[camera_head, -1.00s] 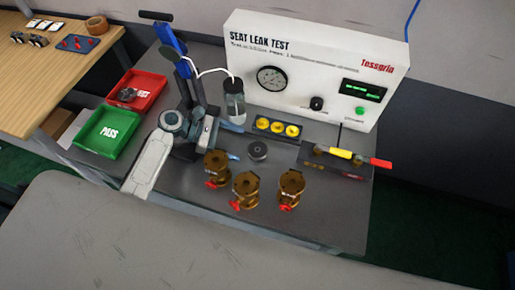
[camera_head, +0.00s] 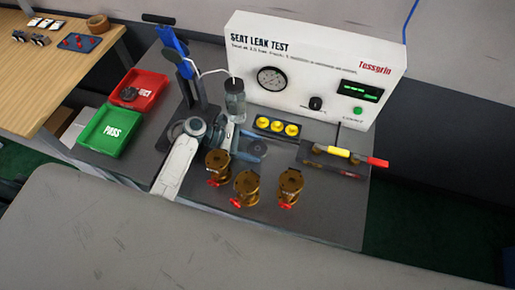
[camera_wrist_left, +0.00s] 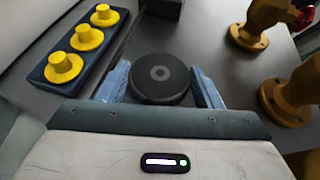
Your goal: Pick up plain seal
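The plain seal, a dark round disc with a small grey ring at its centre, lies on the bench; it shows in the head view (camera_head: 258,149) and in the left wrist view (camera_wrist_left: 160,78). My left gripper (camera_head: 256,146) is at the seal. In the wrist view its blue fingers (camera_wrist_left: 161,84) stand on either side of the disc, open, with the disc between their tips. Little or no gap shows at the sides; I cannot tell whether they touch it. My right gripper is not in view.
Brass valves (camera_head: 247,187) with red handles stand close in front. A dark holder with yellow plugs (camera_head: 277,127) is just behind. The white seat leak test box (camera_head: 315,70) stands at the back.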

